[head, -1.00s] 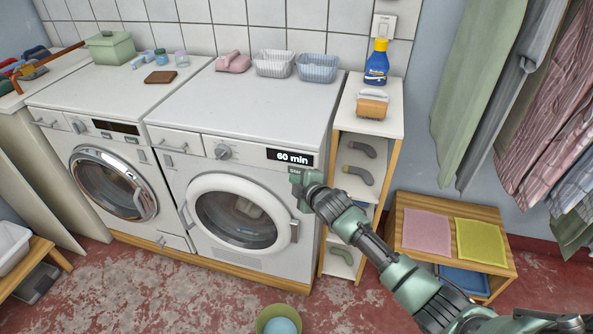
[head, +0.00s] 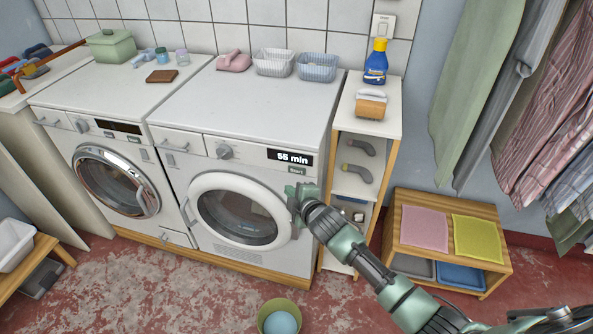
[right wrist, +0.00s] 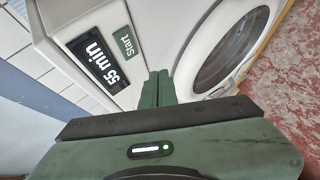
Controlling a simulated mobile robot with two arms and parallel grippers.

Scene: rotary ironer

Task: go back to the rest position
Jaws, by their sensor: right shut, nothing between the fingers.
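My right gripper (head: 290,191) is shut and empty in front of the right white machine (head: 255,115), just below its display and Start button and close to the right of its round door. In the right wrist view, the closed green fingers (right wrist: 158,90) point at the machine's front. The display (head: 290,157) in the head view seems to read about 55 min; in the right wrist view the display (right wrist: 97,59) reads 55 min. The Start button (head: 297,169) shows beneath it, uncovered. The round door (head: 240,213) is closed. My left gripper is not in view.
A shelf unit (head: 368,122) stands right of the machine, with a blue bottle (head: 376,62) on top. A low wooden bench (head: 492,269) with pink and yellow cloths stands further right.

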